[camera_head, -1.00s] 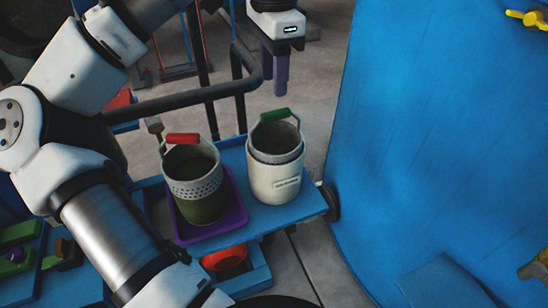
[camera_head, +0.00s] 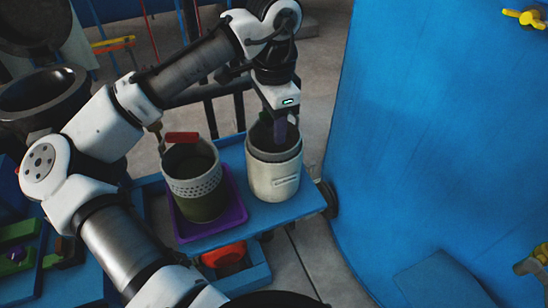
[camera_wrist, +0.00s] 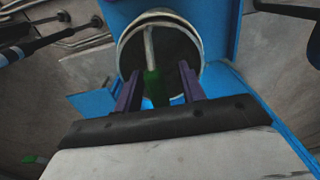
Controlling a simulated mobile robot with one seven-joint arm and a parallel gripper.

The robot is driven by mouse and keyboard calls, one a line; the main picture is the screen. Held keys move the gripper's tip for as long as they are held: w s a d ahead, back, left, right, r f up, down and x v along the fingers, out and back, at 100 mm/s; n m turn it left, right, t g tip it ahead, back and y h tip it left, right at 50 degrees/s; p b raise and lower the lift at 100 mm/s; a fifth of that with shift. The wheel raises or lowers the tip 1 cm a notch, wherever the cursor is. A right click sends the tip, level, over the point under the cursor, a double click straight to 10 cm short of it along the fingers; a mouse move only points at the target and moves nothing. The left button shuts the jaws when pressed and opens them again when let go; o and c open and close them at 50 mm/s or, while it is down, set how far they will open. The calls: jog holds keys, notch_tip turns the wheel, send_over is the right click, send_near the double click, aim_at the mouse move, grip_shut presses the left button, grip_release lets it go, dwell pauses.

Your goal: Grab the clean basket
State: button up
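A cream basket (camera_head: 272,180) with a small label, its text too small to read, stands upright on the right of a blue cart shelf. Its green handle (camera_wrist: 153,88) shows in the wrist view; in the head view my gripper mostly hides it. A second basket (camera_head: 197,187), with a perforated band, murky dark contents and a red handle (camera_head: 182,137), stands in a purple tray (camera_head: 236,212) to the left. My gripper (camera_head: 280,138) points down over the cream basket's mouth. In the wrist view its purple fingers (camera_wrist: 160,84) are apart, one each side of the green handle, with gaps visible.
The blue cart shelf (camera_head: 252,222) carries both baskets, with a dark rail behind. A large blue curved body (camera_head: 430,150) with yellow fittings fills the right side. A red round object (camera_head: 224,255) sits on the lower shelf.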

grip_shut()
jog(key=shift+r, duration=0.15)
dwell(0.4)
